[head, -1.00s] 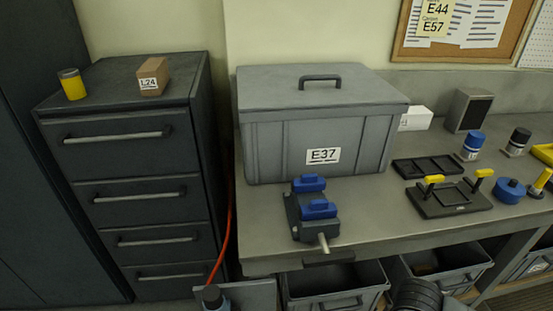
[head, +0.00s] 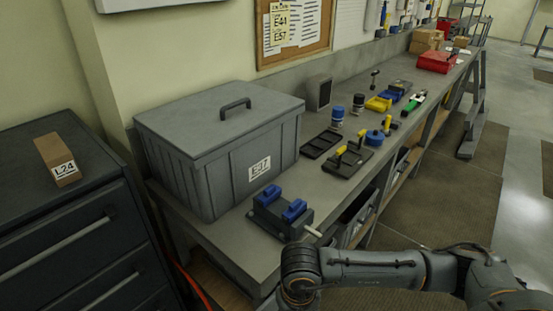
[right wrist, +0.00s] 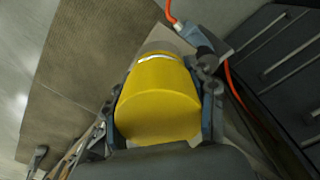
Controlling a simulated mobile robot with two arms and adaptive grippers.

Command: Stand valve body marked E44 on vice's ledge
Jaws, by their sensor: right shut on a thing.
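The vice (head: 282,214), dark grey with two blue jaw blocks and a pale handle bar, sits near the front edge of the bench, before the large grey box. No object stands on it. My right arm reaches across the bottom of the head view, but its gripper is out of that picture. In the right wrist view my right gripper (right wrist: 165,80) is shut on a yellow cylinder (right wrist: 158,105) with a pale band near its far end. No E44 mark is readable on it. My left gripper is not in view.
The lidded grey box (head: 225,150) fills the bench's left end. Black trays (head: 322,143), small bottles (head: 337,115) and tools lie to the vice's right. A brown L24 box (head: 57,160) is on the dark cabinet (head: 85,210). A pinned note (head: 280,22) reads E44 and E57.

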